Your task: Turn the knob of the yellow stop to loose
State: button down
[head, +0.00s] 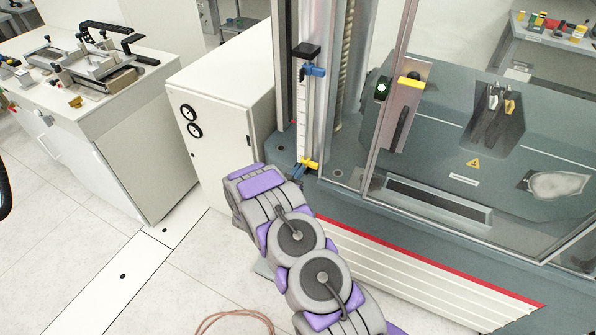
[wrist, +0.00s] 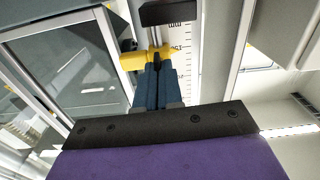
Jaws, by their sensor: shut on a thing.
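The yellow stop (head: 309,164) sits low on the upright scale in the head view. It also shows in the wrist view (wrist: 132,61), beside the white ruled scale. My gripper (wrist: 157,70) has its two blue fingers close together at the stop, shut on its small dark knob (wrist: 157,58). The fingers cover most of the knob, so its turned position cannot be told. In the head view my arm reaches up to the foot of the scale, and the gripper shows only small there.
The blue stop (head: 314,70) sits higher on the scale (head: 305,115), below a black block (head: 306,50). The machine's clear door (head: 397,110) stands to the right. A white cabinet (head: 222,125) is close on the left. A hose (head: 235,314) lies on the floor.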

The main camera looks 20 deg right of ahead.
jog(key=shift+w+a+f+n+p, duration=0.15)
jog(key=shift+n+p, duration=1.55)
jog(key=shift+n, duration=2.65)
jog(key=shift+w+a+r+n+p, duration=0.1)
jog(key=shift+n+p, duration=1.55)
jog(key=shift+n, duration=2.7)
jog(key=c, duration=1.5)
grip_release()
jog(key=shift+w+f, duration=0.1)
jog(key=shift+f, duration=0.05)
jog(key=shift+o, duration=1.1)
jog(key=shift+s+a, duration=0.1)
jog(key=shift+s, duration=0.1)
jog(key=v, duration=1.7)
